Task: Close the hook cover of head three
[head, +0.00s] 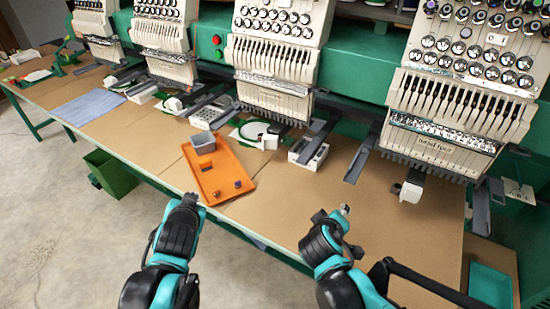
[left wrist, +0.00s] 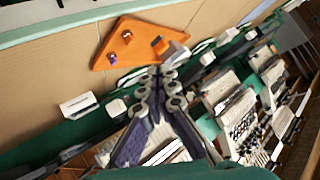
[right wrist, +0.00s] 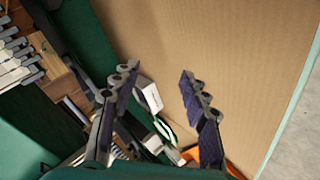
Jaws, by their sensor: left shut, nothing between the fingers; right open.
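The embroidery heads stand in a row at the back. The third head from the left (head: 275,65) has a white hook housing (head: 268,141) below it, beside a green ring (head: 252,130). I cannot make out clearly whether its cover is open. My left gripper (head: 189,201) is shut and empty, in front of the orange tray; it also shows in the left wrist view (left wrist: 160,73). My right gripper (head: 343,212) is open and empty, above the table's front part, apart from the heads. Its spread fingers show in the right wrist view (right wrist: 158,72).
An orange tray (head: 232,177) holds a grey bin (head: 203,142) and two small dark parts. A white slotted box (head: 309,152) stands right of the third head's hook housing. Grey arms jut out under the heads. Another white housing (head: 411,187) is under the rightmost head. The front middle of the table is clear.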

